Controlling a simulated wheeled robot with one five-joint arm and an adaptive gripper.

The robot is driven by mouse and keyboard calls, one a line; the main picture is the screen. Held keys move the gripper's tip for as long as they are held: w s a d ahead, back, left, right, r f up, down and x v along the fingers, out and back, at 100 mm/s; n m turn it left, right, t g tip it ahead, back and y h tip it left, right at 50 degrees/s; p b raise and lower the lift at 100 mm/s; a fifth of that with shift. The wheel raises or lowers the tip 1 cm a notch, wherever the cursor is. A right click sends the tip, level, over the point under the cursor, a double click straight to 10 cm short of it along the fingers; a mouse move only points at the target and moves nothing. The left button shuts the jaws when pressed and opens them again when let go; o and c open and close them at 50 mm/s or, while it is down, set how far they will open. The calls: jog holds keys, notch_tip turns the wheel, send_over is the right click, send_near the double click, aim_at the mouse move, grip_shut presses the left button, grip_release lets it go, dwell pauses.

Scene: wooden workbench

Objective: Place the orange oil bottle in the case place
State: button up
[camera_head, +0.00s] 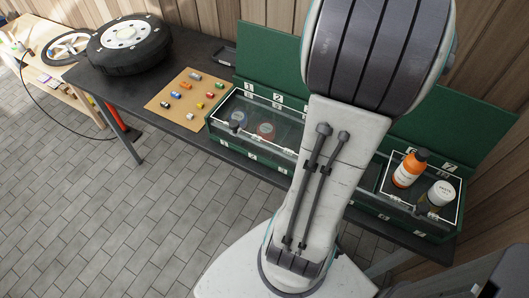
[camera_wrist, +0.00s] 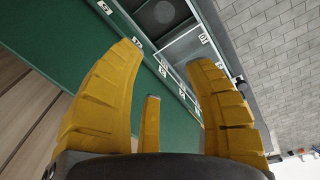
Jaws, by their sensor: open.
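The orange oil bottle (camera_head: 408,169) stands upright in the right end section of the green case (camera_head: 411,225), beside a white jar (camera_head: 441,193). The case lid (camera_head: 445,128) is up, with numbered tags along the case. My gripper (camera_wrist: 167,58) shows in the wrist view with its yellow fingers spread and nothing between them. It is over the green case wall and lid, near a compartment holding a dark round object (camera_wrist: 164,12). The bottle does not show in the wrist view. My arm hides the gripper and the case's middle in the head view.
A board (camera_head: 188,97) with small coloured parts and a tire (camera_head: 124,42) are left on the dark bench (camera_head: 95,82). Wooden wall stands behind.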

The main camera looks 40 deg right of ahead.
jog(key=w+a+t, duration=0.1)
jog(key=w+a, duration=0.2)
jog(key=a, duration=0.5)
jog(key=w+a+t, duration=0.1)
jog(key=w+a, duration=0.2)
jog(key=a, duration=0.5)
jog(key=s+a+f+t, duration=0.1)
jog(key=a+f, duration=0.1)
jog(key=a, duration=0.4)
jog(key=s+a+f+y, duration=0.1)
jog(key=s+a+f, duration=0.1)
jog(key=a, duration=0.5)
jog(key=shift+s+a+t, duration=0.15)
jog(key=shift+s+t, duration=0.1)
jog(key=shift+t, duration=0.15)
